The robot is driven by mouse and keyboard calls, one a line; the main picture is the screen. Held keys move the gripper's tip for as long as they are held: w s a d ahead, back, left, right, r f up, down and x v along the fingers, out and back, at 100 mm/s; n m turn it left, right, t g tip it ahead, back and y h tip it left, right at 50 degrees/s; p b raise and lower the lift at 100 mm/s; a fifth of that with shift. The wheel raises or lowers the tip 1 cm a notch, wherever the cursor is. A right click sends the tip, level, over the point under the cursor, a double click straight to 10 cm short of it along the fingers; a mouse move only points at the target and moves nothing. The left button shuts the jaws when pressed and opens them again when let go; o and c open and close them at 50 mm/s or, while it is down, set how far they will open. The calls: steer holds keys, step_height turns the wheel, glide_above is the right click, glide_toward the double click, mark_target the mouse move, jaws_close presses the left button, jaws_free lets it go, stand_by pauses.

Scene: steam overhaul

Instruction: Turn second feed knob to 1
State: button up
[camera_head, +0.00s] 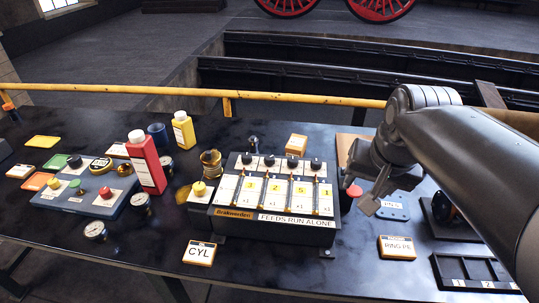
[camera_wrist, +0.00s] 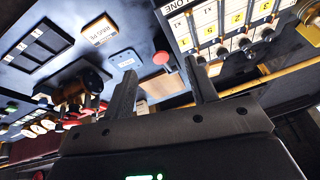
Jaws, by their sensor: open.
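The feed box (camera_head: 275,228) stands in the middle of the bench, marked "FEEDS RUN ALONE". It has a row of several black knobs along its back; the second feed knob from the left (camera_head: 269,160) stands above a white panel. Its yellow windows read 3, 2, 5, 1 from left to right. My gripper (camera_head: 362,190) is open and empty, to the right of the box and apart from its knobs. In the wrist view, the box (camera_wrist: 222,30) is tilted at upper right, beyond the right finger; the open fingers (camera_wrist: 162,85) hold nothing.
A red round knob (camera_head: 354,190) stands close to my gripper; it also shows in the wrist view (camera_wrist: 163,60). A brass fitting (camera_head: 210,163) and red bottle (camera_head: 146,162) stand left of the box. A yellow rail (camera_head: 180,91) runs behind. The front bench is mostly clear.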

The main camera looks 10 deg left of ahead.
steer(key=w+a+r+m+g, duration=0.15)
steer(key=w+a, duration=0.25)
steer(key=w, duration=0.4)
steer(key=m+g, duration=0.3)
steer(key=m, duration=0.3)
glide_toward(269, 157)
steer(key=shift+n+h, duration=0.25)
steer(key=shift+h, duration=0.05)
step_height(269, 157, down, 9)
steer(key=shift+s+a, duration=0.1)
steer(key=shift+a, duration=0.05)
steer(key=shift+c, duration=0.4)
steer(key=c, duration=0.9)
